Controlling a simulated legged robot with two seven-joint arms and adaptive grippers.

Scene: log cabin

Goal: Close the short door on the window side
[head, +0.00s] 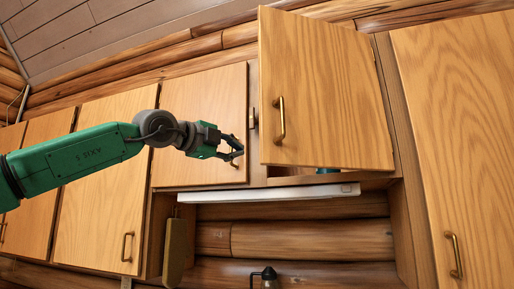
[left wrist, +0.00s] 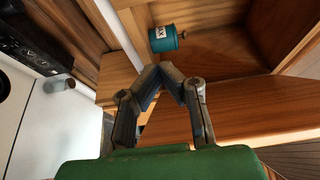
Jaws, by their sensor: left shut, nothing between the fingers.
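In the head view, a short wooden cabinet door (head: 325,90) stands open in the middle of the wall units. Its right edge is at the hinge side, and its free left edge, with a brass handle (head: 280,120), juts out toward me. Another short door (head: 205,95) to its left is closed. My left gripper (head: 236,149) is shut and empty, in front of the closed door and just left of the open door's free edge. In the left wrist view the shut fingers (left wrist: 172,72) point toward the open cabinet, where a teal can (left wrist: 166,39) stands. My right gripper is not in view.
A white light strip (head: 270,193) runs under the short cabinets. Tall doors stand at left (head: 105,180) and right (head: 465,140), both closed. A dark lamp-like object (head: 267,276) is below.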

